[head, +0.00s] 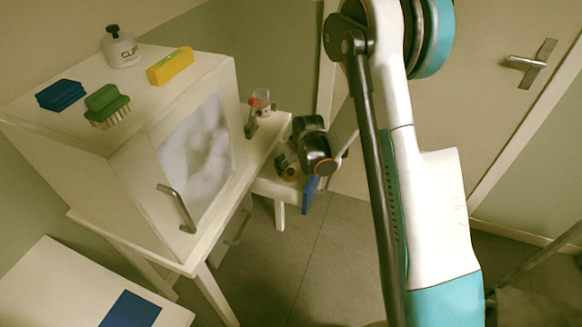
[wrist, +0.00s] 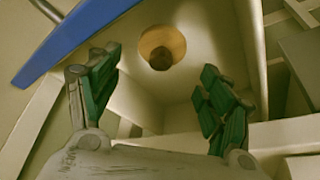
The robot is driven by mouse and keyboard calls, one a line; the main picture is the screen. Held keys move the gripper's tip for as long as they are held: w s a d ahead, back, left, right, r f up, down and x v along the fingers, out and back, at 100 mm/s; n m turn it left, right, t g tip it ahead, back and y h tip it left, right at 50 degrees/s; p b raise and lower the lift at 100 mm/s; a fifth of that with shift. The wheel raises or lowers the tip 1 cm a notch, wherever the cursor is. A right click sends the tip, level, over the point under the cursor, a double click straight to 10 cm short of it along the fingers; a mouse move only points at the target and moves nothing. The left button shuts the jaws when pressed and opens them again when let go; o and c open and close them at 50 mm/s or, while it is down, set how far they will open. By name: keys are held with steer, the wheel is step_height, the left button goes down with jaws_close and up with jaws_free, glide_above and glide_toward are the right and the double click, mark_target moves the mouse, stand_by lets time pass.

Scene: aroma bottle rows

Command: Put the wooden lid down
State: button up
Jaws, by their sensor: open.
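The wooden lid (wrist: 147,42), a round tan disc with a dark brown knob, shows at the upper middle of the wrist view on a pale surface. My gripper (wrist: 158,82) is open, its green-padded fingers wide apart. The lid appears beyond the fingertips, between their lines, with nothing held. I cannot tell how far it is below them. In the head view my gripper is at the small white table past the cabinet; a small brown round shape beside it may be the lid.
A blue strip (wrist: 70,42) lies along the left of the wrist view. In the head view a white cabinet (head: 135,170) with a handled door carries a yellow box (head: 170,66), a green brush (head: 106,104), blue sponges (head: 60,95) and a bottle (head: 121,50). A red-and-clear item (head: 261,102) stands behind my gripper.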

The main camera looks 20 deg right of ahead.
steer(key=s+r+p, duration=0.1)
steer(key=s+r, duration=0.4)
steer(key=r, duration=0.4)
steer(key=s+r+t, duration=0.1)
steer(key=s+r, duration=0.4)
steer(key=r, duration=0.4)
steer(key=s+r+p, duration=0.1)
steer(key=s+r, duration=0.4)
steer(key=r, duration=0.3)
steer(key=s+r+m+t, duration=0.1)
steer(key=s+r, duration=0.1)
steer(key=s, duration=0.6)
steer(key=s+r, duration=0.3)
steer(key=s, duration=0.6)
steer(key=shift+a+r+m+t+h, duration=0.2)
steer(key=shift+m+t+h, duration=0.1)
steer(key=shift+m+t, duration=0.1)
